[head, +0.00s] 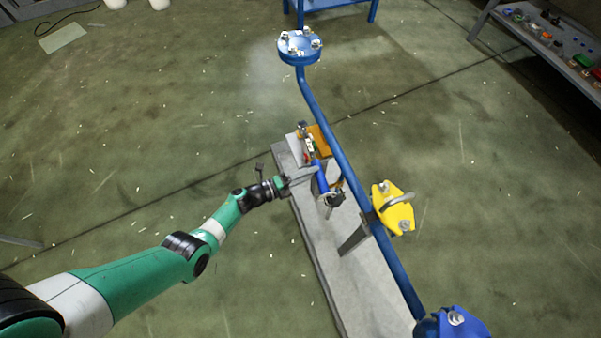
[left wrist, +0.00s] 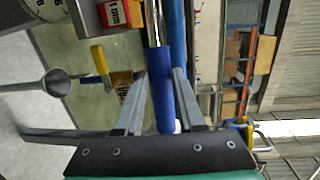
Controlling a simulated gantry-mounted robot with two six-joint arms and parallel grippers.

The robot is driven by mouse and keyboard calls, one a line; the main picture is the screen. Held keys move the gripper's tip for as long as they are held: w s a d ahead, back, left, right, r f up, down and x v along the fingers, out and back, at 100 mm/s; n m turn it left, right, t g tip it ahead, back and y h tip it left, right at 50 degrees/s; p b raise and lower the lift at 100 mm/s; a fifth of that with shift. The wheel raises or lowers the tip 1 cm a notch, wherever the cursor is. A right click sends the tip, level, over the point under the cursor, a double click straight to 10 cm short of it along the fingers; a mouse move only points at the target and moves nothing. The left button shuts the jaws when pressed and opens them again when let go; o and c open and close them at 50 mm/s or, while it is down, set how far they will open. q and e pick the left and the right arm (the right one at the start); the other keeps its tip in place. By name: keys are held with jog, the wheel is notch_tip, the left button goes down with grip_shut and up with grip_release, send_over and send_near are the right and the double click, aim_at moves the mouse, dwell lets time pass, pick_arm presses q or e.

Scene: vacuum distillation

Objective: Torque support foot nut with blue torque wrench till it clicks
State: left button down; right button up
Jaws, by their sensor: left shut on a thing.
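The blue torque wrench (head: 321,180) is in my left gripper (head: 313,173), above the grey concrete plinth. In the left wrist view, my left gripper (left wrist: 161,78) has one finger on each side of the wrench's blue handle (left wrist: 164,88). The chrome shaft runs up out of that picture, so the wrench head is not seen there. A grey pipe support (head: 354,238) stands on the plinth under the blue pipe. I cannot make out the support foot nut. My right gripper is not in view.
The blue pipe (head: 345,165) runs along the grey plinth (head: 325,272), with a flange (head: 300,47) at its far end. A yellow valve part (head: 396,208) sits beside it. Small equipment with an orange block (head: 319,140) stands on the plinth.

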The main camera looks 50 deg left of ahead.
pick_arm(q)
jog(key=shift+w+r, duration=0.15)
jog(key=shift+w, duration=0.15)
jog(key=shift+s+a+m+g+h+b, duration=0.3)
jog(key=shift+s+a+m+g+h, duration=0.1)
jog(key=shift+s+a+m+h, duration=0.65)
jog(key=shift+s, duration=0.2)
